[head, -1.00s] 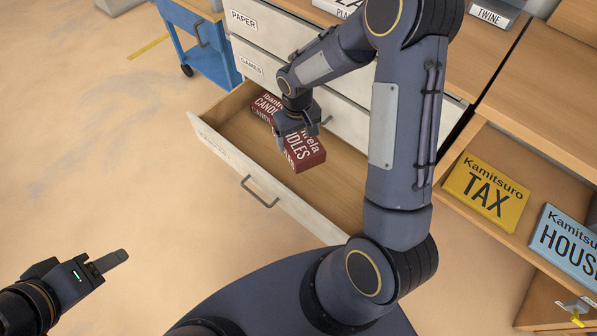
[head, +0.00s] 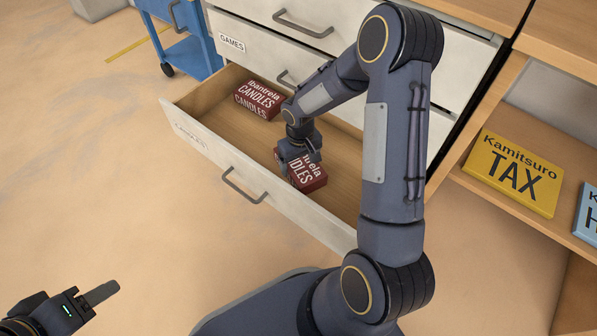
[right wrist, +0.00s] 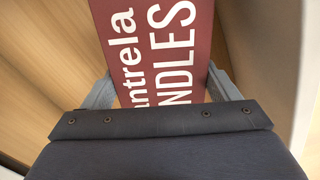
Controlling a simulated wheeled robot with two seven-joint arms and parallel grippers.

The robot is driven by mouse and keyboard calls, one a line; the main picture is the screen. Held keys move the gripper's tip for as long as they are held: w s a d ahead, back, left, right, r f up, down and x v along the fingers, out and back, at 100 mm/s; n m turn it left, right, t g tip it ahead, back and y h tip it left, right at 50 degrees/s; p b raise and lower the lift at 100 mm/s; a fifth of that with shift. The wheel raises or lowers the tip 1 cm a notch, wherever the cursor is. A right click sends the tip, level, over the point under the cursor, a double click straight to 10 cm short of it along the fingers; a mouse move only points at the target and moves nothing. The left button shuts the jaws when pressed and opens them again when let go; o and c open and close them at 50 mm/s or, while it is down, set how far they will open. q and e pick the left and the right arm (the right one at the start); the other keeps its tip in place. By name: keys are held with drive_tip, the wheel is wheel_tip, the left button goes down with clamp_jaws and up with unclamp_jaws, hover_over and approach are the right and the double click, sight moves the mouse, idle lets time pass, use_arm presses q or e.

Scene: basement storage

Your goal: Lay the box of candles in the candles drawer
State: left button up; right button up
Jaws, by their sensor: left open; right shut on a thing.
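My right gripper (head: 300,158) is shut on a dark red box of candles (head: 308,177) with white lettering. The held box is inside the open candles drawer (head: 243,178), near its middle; I cannot tell whether it touches the drawer floor. In the right wrist view the box (right wrist: 165,50) lies between the two fingers, its lettered face toward the camera. A second red candles box (head: 258,88) lies in the drawer's far left corner, apart from the held one. My left gripper (head: 95,298) is open and empty at the lower left, above the floor.
Shut drawers, one labelled GAMES (head: 232,43), stand above the open drawer. A blue cart (head: 185,45) is at the upper left. A yellow TAX box (head: 514,174) lies on the wooden shelf at right. The drawer floor between the two candles boxes is clear.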

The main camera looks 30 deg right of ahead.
drive_tip(key=shift+f+b, duration=1.05)
drive_tip(key=shift+f, duration=1.55)
drive_tip(key=shift+f, duration=0.2)
drive_tip(key=o, duration=1)
drive_tip(key=shift+r, duration=0.15)
